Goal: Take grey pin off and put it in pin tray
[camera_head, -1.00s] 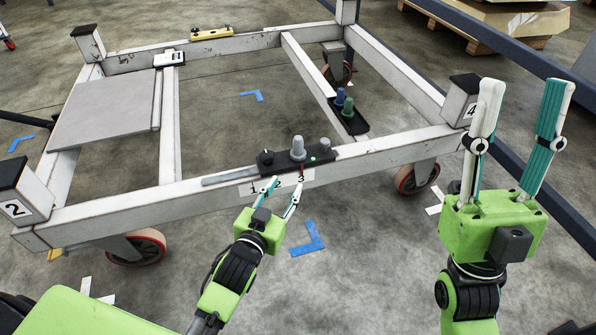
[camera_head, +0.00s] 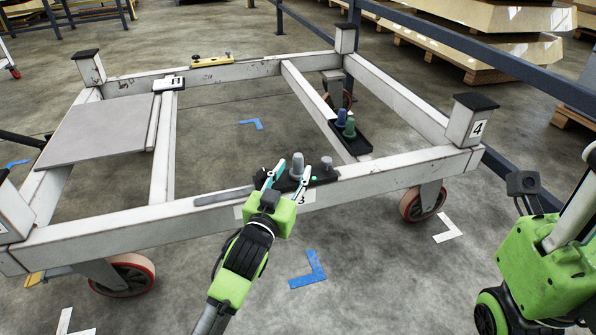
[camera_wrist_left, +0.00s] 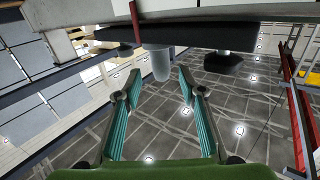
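The grey pin (camera_head: 297,163) stands upright in a black holder (camera_head: 322,178) on the trolley's front beam. My left gripper (camera_head: 288,174) is open at the holder, its fingertips either side of the pin in the head view. In the left wrist view the pin (camera_wrist_left: 161,63) hangs inverted between the open fingers, just beyond their tips, with no contact visible. A black tray (camera_head: 361,144), likely the pin tray, sits on the right crossbeam with a blue and a green pin.
A short grey knob (camera_head: 326,162) stands right of the pin. A black knob (camera_wrist_left: 222,62) shows in the wrist view. A flat grey bar (camera_head: 224,195) lies left on the front beam (camera_head: 120,232). The corner post marked 4 (camera_head: 470,122) rises at right.

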